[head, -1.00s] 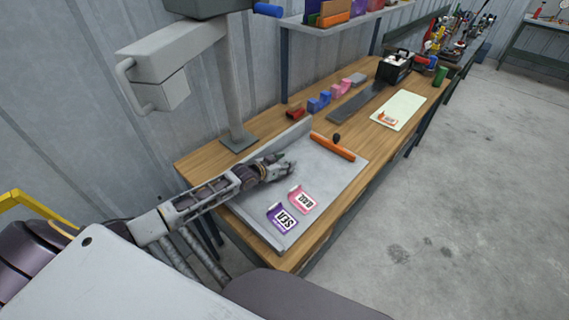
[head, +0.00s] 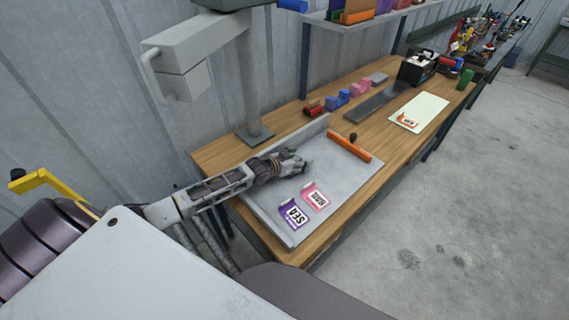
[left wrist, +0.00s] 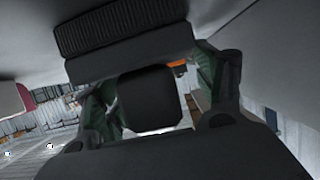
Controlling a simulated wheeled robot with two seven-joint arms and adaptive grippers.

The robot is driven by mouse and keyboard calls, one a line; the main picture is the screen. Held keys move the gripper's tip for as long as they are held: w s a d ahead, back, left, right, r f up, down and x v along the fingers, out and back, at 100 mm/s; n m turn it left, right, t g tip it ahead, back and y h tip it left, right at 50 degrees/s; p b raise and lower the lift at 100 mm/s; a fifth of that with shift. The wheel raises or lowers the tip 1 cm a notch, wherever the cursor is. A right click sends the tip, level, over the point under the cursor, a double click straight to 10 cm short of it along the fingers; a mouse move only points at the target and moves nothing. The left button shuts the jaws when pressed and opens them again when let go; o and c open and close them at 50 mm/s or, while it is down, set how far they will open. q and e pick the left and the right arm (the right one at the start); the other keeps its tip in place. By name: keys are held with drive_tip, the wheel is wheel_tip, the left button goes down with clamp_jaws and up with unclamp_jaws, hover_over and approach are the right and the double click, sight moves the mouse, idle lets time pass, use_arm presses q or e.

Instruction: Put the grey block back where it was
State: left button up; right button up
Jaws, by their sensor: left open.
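A small grey block (head: 377,78) sits at the far end of a row of coloured blocks at the back of the wooden bench. My left gripper (head: 304,161) is open over the grey tray (head: 338,178) at the bench's near end, well short of the block. In the left wrist view the fingers (left wrist: 150,105) stand apart with a dark rounded shape between them; I cannot tell what that shape is. My right gripper is not in view.
An orange bar (head: 350,147) and purple (head: 294,214) and pink (head: 315,196) cards lie on the tray. A post (head: 250,90) rises behind.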

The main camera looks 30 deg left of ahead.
use_arm(q)
drive_tip(key=shift+p+v, duration=0.4)
drive_tip(key=shift+v, duration=5.45)
drive_tip(key=shift+s, duration=0.1)
